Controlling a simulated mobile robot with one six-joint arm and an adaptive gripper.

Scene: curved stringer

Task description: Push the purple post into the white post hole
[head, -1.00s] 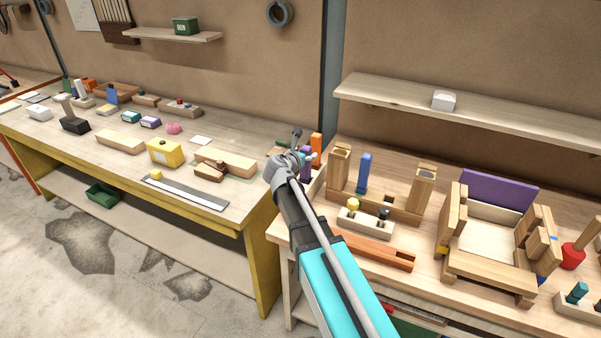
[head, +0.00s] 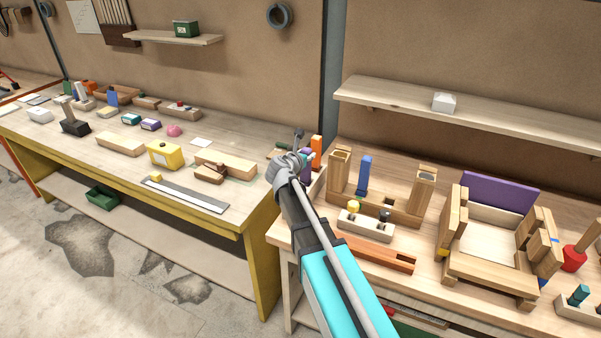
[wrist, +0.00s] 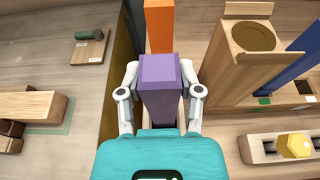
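The purple post (wrist: 160,90) stands upright between the two fingers of my gripper (wrist: 160,88) in the wrist view. Both fingers lie close against its sides, and its lower end is hidden by my gripper's body. In the head view my gripper (head: 298,165) is at the left end of the right bench, largely covering the purple post (head: 306,168). A wooden fixture (head: 400,212) to the right has a dark square hole (head: 387,202) in its base. A small white mark (wrist: 300,107) lies in front of that hole in the wrist view.
An orange post (wrist: 160,25) stands just beyond the purple one. A blue post (head: 363,175) stands in the fixture between tall wooden uprights (head: 339,172). A pale block with a yellow knob (head: 353,207) is in front. A dark panel edge (wrist: 122,70) runs left of my gripper.

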